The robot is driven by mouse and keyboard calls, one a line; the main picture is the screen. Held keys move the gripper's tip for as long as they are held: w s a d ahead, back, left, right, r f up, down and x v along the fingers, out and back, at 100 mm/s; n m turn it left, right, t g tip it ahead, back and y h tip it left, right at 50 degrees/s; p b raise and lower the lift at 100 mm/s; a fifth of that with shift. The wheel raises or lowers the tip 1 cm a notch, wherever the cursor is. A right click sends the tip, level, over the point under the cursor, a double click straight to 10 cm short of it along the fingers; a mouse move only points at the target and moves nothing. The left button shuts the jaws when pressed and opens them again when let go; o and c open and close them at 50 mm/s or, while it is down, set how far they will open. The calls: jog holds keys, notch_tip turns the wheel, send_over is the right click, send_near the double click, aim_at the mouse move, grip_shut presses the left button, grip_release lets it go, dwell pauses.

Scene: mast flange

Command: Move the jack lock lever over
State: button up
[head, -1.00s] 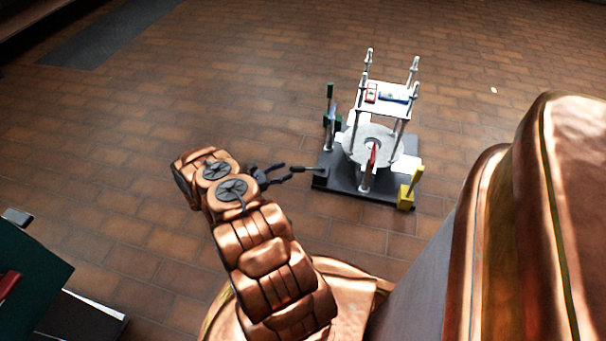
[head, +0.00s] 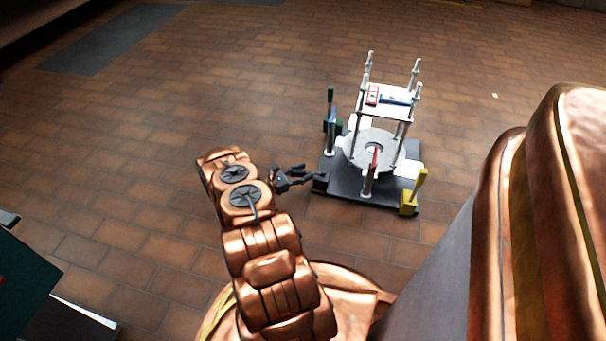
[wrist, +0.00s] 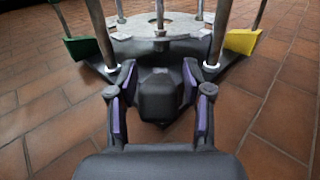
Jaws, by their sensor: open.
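The stand has a dark base (head: 345,190). At its near-left corner sits a dark block-like part (head: 320,181). No label shows whether this part is the jack lock lever. My gripper (head: 309,175) is open beside that corner. In the wrist view my gripper's purple-padded fingers (wrist: 160,88) lie on either side of the dark part (wrist: 158,100); I cannot tell whether they touch it.
The stand carries a grey round flange (head: 358,150) and a white upper plate (head: 387,104) on thin posts. Tiled floor around the stand is clear. A dark green object (head: 25,285) stands at the lower left. A dark mat (head: 110,40) lies far back.

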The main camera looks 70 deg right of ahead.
grip_shut()
dwell(0.5)
